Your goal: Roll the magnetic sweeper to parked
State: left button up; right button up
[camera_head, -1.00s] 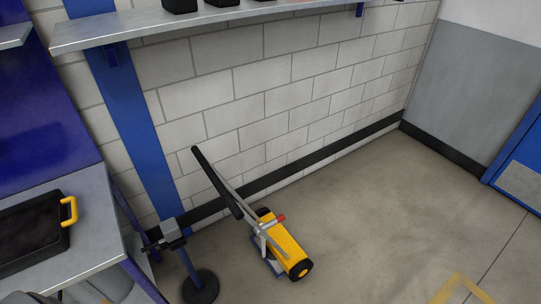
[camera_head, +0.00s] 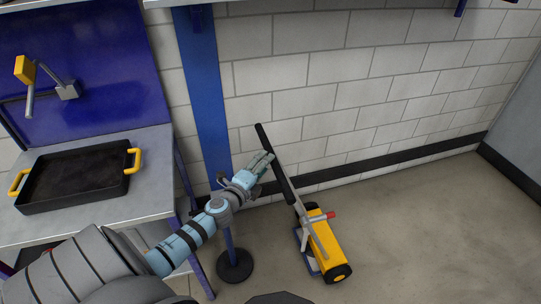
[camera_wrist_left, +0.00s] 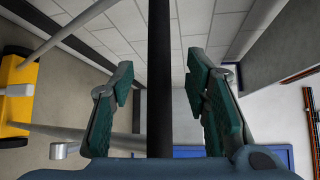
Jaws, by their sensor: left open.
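The magnetic sweeper (camera_head: 324,243) has a yellow body with a black end wheel and a red knob, and stands on the floor near the wall. Its long black handle (camera_head: 275,165) leans up and to the left. My left gripper (camera_head: 265,162) is at the upper handle in the head view. In the left wrist view the black handle bar (camera_wrist_left: 160,80) runs between the two open fingers, with a gap on each side. The sweeper's yellow body (camera_wrist_left: 17,95) shows at the left edge there. My right gripper is not in view.
A workbench (camera_head: 150,205) with a black yellow-handled tray (camera_head: 75,175) is at the left. The floor right of the sweeper is clear.

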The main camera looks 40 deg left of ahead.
pick_arm(q)
jog(key=x, duration=0.5)
jog(key=shift+w+f+b, duration=0.1)
jog(key=shift+w+b, duration=0.2)
jog(key=shift+b, duration=0.1)
grip_shut()
